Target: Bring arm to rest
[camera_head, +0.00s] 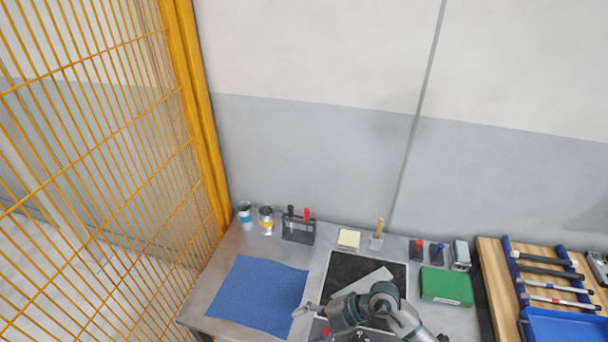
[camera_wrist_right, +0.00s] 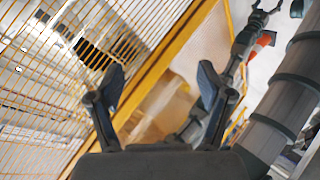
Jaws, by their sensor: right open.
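My right arm comes in from the bottom right of the head view, and its grey gripper (camera_head: 303,312) points left, over the front of the bench. In the right wrist view its two dark fingers (camera_wrist_right: 160,88) stand wide apart with nothing between them. Beyond them are the yellow fence and a pale blurred area. Another dark arm crosses the right of the wrist view, and what looks like my left gripper (camera_wrist_right: 260,12) is small at its upper end, with its prongs apart. My left arm does not show in the head view.
A blue mat (camera_head: 258,295) lies on the metal bench left of a black panel (camera_head: 345,272). Cans, a tool holder (camera_head: 298,232) and a green box (camera_head: 446,286) stand on it. The yellow mesh fence (camera_head: 95,150) closes the left side; a wooden rack (camera_head: 493,265) is at right.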

